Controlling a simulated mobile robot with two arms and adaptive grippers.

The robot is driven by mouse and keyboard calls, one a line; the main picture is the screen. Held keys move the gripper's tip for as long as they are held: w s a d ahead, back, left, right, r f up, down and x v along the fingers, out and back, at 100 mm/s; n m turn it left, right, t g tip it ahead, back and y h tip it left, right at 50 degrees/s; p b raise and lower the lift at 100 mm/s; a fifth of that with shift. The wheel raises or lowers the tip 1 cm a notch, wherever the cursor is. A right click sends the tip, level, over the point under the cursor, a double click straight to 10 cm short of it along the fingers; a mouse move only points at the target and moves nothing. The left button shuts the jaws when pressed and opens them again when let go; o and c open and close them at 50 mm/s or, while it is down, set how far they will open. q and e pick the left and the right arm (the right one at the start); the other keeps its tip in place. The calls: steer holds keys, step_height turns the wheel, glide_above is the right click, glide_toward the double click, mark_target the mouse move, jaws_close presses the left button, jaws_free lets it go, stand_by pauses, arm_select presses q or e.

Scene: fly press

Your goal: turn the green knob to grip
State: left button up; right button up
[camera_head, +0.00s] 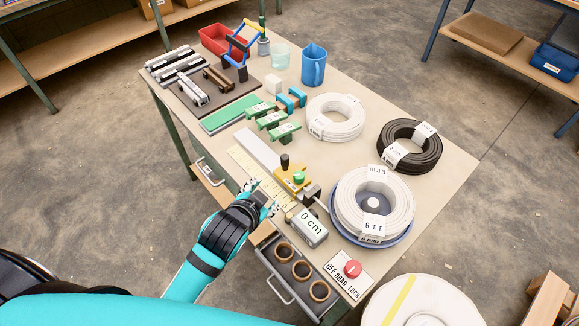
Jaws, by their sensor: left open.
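The green knob (299,178) sits on a yellow block (288,182) near the middle of the table, beside a black upright knob (285,161). My left gripper (264,196) is open at the table's near left edge, over the yellow ruler strip (262,178). It is to the left of and slightly below the green knob, apart from it in the picture. Nothing shows between its fingers. My right gripper is not in view.
A box reading "0 cm" (307,228) stands just right of my left gripper. White cable coils (388,195) and a black coil (408,160) lie to the right. An open drawer (282,294) with rings juts out below. A red button (352,268) is near the front corner.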

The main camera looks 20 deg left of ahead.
arm_select(q)
steer(key=w+d+r+m+t+h, duration=0.2)
steer(key=w+d+r+m+t, duration=0.15)
steer(key=r, duration=0.35)
steer(key=w+d+r+m+t+h, duration=0.25)
steer(key=w+d+r+m, duration=0.2)
steer(key=r, duration=0.25)
steer(key=w+d+r+m+t+h, duration=0.3)
steer(key=d+r, duration=0.2)
steer(key=r, duration=0.3)
steer(key=s+d+r+m+g+h, duration=0.3)
steer(key=d+r+m+g+h, duration=0.3)
steer(key=m, duration=0.5)
steer(key=s+d+r+m+g+h, duration=0.35)
steer(key=d+m+h, duration=0.4)
steer(key=m, duration=0.25)
steer(key=s+d+f+m+g+y, duration=0.25)
steer(key=s+d+m+g, duration=0.2)
steer(key=m+g, duration=0.75)
steer(key=m+t+y, duration=0.3)
steer(key=m+y, duration=0.9)
steer(key=y, duration=0.7)
glide_above(299, 174)
step_height(299, 174, down, 12)
steer(key=shift+g, duration=0.25)
step_height(299, 174, down, 17)
steer(key=p, duration=0.3)
steer(key=shift+f, duration=0.1)
